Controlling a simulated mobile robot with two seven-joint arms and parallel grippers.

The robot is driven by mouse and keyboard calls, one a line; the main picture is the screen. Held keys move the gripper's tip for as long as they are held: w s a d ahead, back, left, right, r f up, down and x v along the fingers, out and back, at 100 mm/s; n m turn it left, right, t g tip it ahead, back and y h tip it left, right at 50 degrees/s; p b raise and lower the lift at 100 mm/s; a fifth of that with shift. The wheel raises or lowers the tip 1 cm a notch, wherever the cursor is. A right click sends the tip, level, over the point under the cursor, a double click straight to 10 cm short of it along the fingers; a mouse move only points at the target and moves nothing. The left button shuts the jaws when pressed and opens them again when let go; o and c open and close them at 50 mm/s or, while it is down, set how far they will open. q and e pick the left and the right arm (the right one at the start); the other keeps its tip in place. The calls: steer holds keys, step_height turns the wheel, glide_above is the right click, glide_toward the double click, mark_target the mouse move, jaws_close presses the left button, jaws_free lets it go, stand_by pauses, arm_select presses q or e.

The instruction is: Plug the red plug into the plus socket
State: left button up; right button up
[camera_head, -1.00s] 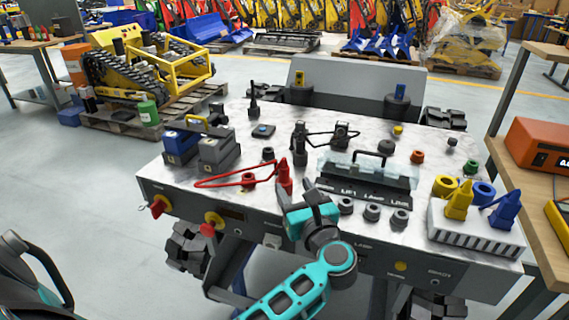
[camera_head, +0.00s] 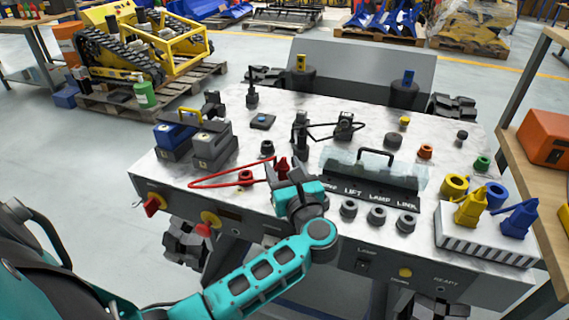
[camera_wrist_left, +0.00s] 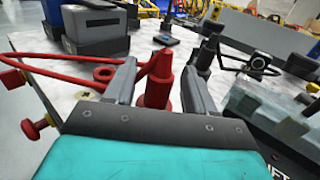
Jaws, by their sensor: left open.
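The red plug (camera_head: 283,164) stands upright near the front edge of the carrier's white top, with a red cable (camera_head: 212,181) looping left. My left gripper (camera_head: 290,179) is open just in front of it, hiding its lower part in the head view. In the left wrist view the plug (camera_wrist_left: 158,80) stands between the two spread fingers, with gaps visible on both sides. A red ring-shaped part (camera_head: 245,177) lies left of the plug. I cannot read a plus mark, so I cannot tell which socket is plus. My right gripper is not in view.
Two battery-like boxes (camera_head: 212,143) stand left. A black block labelled LIFT, LAMP, LINK (camera_head: 368,186) with a clear cover and handle stands right of my gripper, with grey sockets (camera_head: 377,216) before it. A rack (camera_head: 488,248) holds yellow and blue plugs at right.

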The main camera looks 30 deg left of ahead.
mark_target(284, 158)
arm_select(q)
steer(key=shift+s+d, duration=0.1)
steer(key=shift+c, duration=0.6)
steer(key=c, duration=0.9)
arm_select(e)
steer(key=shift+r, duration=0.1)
arm_select(q)
steer(key=shift+r, duration=0.5)
step_height(284, 158, up, 19)
steer(key=p, duration=0.3)
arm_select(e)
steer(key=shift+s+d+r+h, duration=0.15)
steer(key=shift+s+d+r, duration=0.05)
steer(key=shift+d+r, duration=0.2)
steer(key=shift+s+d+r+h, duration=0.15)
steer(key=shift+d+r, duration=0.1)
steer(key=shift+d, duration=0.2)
